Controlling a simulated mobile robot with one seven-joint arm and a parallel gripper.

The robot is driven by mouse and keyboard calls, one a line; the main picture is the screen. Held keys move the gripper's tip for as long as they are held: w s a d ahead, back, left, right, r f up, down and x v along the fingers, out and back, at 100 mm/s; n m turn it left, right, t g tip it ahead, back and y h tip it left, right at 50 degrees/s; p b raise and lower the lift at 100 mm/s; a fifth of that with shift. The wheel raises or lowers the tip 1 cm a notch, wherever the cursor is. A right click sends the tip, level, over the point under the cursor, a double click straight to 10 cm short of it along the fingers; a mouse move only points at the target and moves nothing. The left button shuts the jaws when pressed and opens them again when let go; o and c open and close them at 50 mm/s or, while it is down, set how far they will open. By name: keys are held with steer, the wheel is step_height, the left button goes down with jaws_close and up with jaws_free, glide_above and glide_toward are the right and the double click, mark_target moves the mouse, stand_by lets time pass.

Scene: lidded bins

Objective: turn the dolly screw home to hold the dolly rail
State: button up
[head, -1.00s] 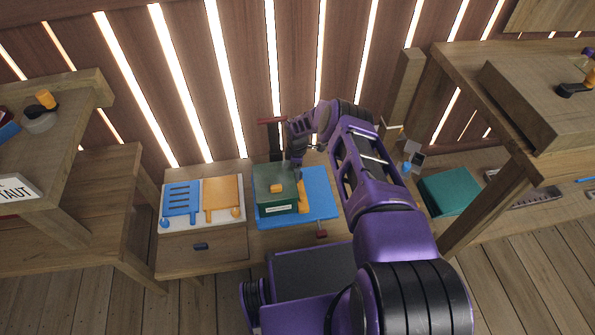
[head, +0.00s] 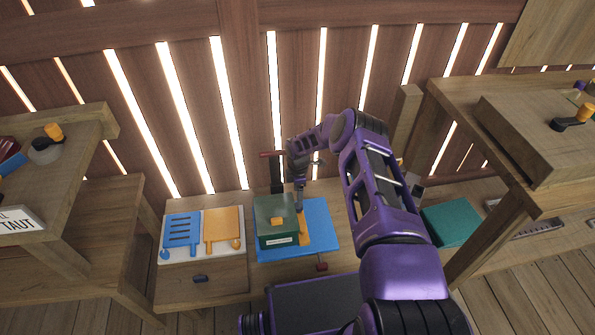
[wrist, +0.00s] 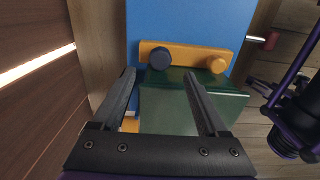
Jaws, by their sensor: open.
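An orange bar (wrist: 185,55), which I take for the dolly rail, lies across the blue board (wrist: 180,20) beside the green box (wrist: 165,110) in the wrist view. It carries a dark round knob (wrist: 160,58), which I take for the dolly screw, and an orange knob (wrist: 217,64) at its right end. My gripper (wrist: 160,73) is open and empty, its fingers apart over the green box and pointing towards the bar. The dark knob shows between and just beyond the fingertips. In the head view my gripper (head: 300,206) hangs at the right side of the green box (head: 270,236) and partly hides the bar.
A red-handled dark post (head: 276,175) stands behind the box, and a red knob (head: 321,267) sits at the board's front edge. A white tray (head: 204,259) with blue and orange pieces lies left.

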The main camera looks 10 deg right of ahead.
step_height(320, 180, up, 11)
steer(key=p, duration=0.1)
step_height(320, 180, down, 19)
steer(key=m+b, duration=0.2)
steer(key=b, duration=0.1)
steer(key=shift+s, duration=0.1)
steer(key=shift+r+n, duration=0.15)
steer(key=shift+n, duration=0.85)
step_height(320, 180, up, 18)
steer(key=m+p, duration=0.1)
steer(key=p, duration=0.2)
step_height(320, 180, down, 17)
steer(key=b, duration=0.3)
steer(key=shift+a, duration=0.15)
steer(key=shift+r+n, duration=0.15)
steer(key=shift+n, duration=0.85)
step_height(320, 180, up, 18)
steer(key=p, duration=0.3)
steer(key=shift+f+n, duration=0.25)
steer(key=shift+n, duration=0.15)
